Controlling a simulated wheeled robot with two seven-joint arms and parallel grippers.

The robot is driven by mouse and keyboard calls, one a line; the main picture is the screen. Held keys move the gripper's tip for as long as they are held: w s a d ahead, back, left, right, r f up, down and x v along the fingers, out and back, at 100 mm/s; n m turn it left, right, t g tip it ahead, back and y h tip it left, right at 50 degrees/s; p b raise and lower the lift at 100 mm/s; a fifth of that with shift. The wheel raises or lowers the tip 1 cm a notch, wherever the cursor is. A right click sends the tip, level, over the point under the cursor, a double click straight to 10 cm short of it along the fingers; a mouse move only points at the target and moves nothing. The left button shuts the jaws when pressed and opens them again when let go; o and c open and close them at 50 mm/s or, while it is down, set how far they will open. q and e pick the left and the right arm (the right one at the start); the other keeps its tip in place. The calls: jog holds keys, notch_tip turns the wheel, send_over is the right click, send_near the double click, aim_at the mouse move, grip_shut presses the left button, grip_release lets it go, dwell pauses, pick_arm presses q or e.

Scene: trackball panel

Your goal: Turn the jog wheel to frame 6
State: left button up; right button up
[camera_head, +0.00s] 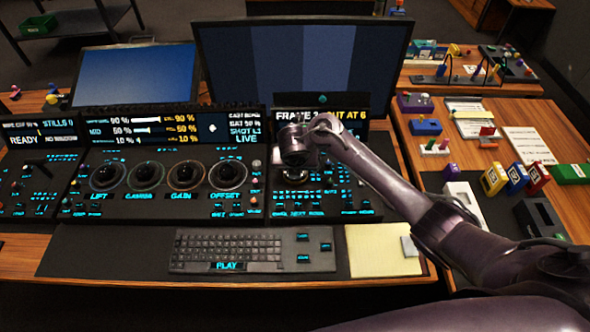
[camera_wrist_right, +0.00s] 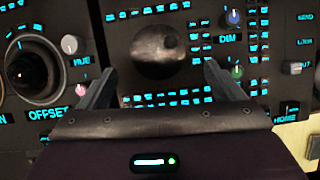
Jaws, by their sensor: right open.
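The jog wheel (camera_wrist_right: 160,52) is a dark, glossy round disc on the right-hand console panel, seen in the right wrist view. My right gripper (camera_wrist_right: 160,68) is open, with one finger to the left and one to the right of the wheel. No contact with the wheel can be made out. In the head view my right gripper (camera_head: 294,160) is over that panel and mostly hides the wheel. The frame display (camera_head: 292,115) above it reads "FRAME" with a digit I cannot read surely, then "OUT AT 6", partly covered. My left gripper is not in view.
Several trackballs stand in a row left of the wheel, the nearest labelled OFFSET (camera_head: 227,175). Small knobs (camera_wrist_right: 233,18) and lit buttons surround the wheel. A keyboard (camera_head: 228,250) and a yellow pad (camera_head: 378,250) lie in front. Monitors (camera_head: 300,55) stand behind.

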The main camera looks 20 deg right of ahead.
jog(key=x, duration=0.3)
jog(key=shift+w, duration=0.25)
jog(key=shift+w+f, duration=0.2)
jog(key=shift+f, duration=0.25)
jog(key=c, duration=0.5)
jog(key=shift+c, duration=1.2)
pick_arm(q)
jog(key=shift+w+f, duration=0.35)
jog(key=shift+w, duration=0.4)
pick_arm(e)
jog(key=shift+c, duration=1.3)
